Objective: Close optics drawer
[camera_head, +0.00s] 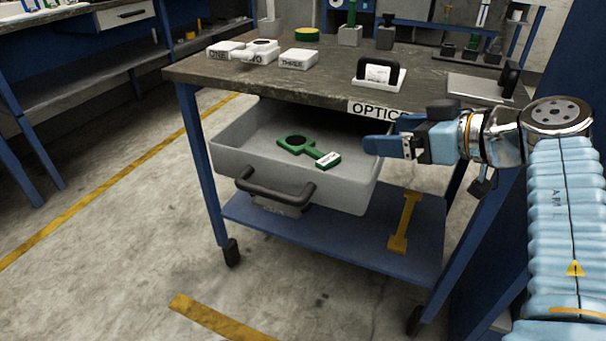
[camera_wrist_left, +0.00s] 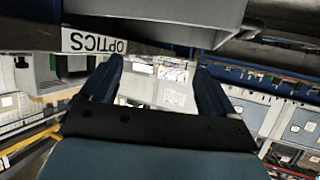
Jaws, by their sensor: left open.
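The grey optics drawer (camera_head: 290,177) is pulled out from under the workbench, with its dark handle (camera_head: 273,188) on the front. A green part with a ring (camera_head: 295,145) and a white-labelled end lies in it. The OPTICS label (camera_head: 376,110) is on the bench edge above the drawer; it also shows upside down in the left wrist view (camera_wrist_left: 93,42). My left gripper (camera_head: 374,145) is at the drawer's right side, below the label, and holds nothing. Its two fingers stand apart in the left wrist view (camera_wrist_left: 158,70). My right gripper is not in view.
The workbench top (camera_head: 215,72) carries white labelled blocks (camera_head: 298,59), a black-handled white piece (camera_head: 379,74) and a grey plate (camera_head: 474,87). A blue lower shelf (camera_head: 330,235) holds a yellow part (camera_head: 405,220). The floor in front of the drawer is clear.

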